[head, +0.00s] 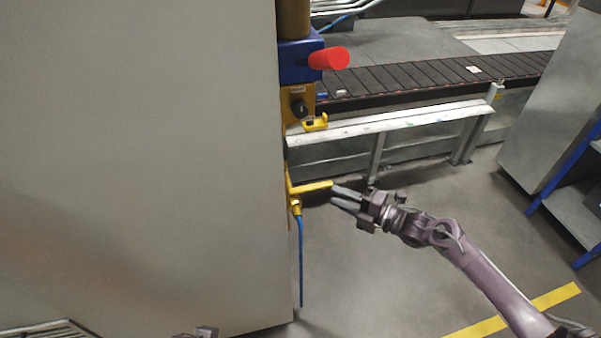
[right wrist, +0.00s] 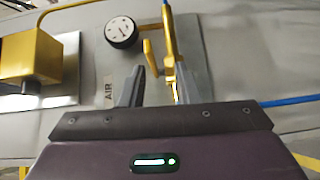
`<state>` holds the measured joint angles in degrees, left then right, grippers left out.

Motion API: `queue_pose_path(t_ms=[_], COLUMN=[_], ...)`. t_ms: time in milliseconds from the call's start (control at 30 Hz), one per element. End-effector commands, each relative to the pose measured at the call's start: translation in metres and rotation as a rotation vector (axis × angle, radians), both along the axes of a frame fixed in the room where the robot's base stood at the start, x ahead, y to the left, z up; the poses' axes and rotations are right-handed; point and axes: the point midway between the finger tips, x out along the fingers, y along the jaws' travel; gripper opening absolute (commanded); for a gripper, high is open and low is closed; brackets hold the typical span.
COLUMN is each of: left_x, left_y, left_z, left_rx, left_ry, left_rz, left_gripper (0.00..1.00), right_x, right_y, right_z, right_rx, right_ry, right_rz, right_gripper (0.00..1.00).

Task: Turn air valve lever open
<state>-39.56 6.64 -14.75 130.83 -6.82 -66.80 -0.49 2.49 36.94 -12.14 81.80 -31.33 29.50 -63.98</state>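The yellow air valve lever (head: 312,187) sticks out level to the right from the side of the tall grey cabinet. My right gripper (head: 333,196) is at the lever's free end. Its two fingers are apart and hold nothing. In the right wrist view the lever lies between the fingertips (right wrist: 160,80), nearer the right finger; contact cannot be told. A small grey part at the bottom edge of the head view looks like my left gripper (head: 207,331); its fingers cannot be made out.
A blue hose (head: 301,262) hangs below the valve. A round gauge (right wrist: 122,32) and an "AIR" label (right wrist: 108,92) are beside it. A red knob (head: 329,58) juts out above. A conveyor (head: 420,76) with a pale rail (head: 390,122) stands behind.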

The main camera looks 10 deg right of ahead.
Motion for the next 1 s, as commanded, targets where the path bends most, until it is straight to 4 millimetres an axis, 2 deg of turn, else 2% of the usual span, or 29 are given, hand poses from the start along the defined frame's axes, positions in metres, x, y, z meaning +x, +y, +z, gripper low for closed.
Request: queue_pose_path(t_ms=[67,167,600,967,1000], left_x=[0.000,-0.001,0.002,0.004,0.004], left_y=[-0.001,-0.001,-0.011,-0.013,-0.013], left_z=[0.001,-0.001,-0.005,-0.003,-0.003], left_rx=[-0.003,-0.006,-0.030,-0.039,-0.041], left_ry=[-0.004,-0.008,-0.056,-0.069,-0.068], left_rz=[-0.001,-0.002,-0.027,-0.024,-0.023], left_gripper=[0.36,0.36,0.36,0.36,0.36], right_x=[0.002,0.007,0.050,0.055,0.055], right_y=[-0.005,-0.001,0.046,0.051,0.051], right_z=[0.005,0.008,0.008,0.008,0.008], right_rx=[-0.001,0.000,0.001,0.000,0.000], right_ry=[-0.037,-0.052,-0.050,-0.047,-0.047], right_rz=[0.015,0.020,0.019,0.019,0.019], right_gripper=[0.29,0.29,0.29,0.29,0.26])
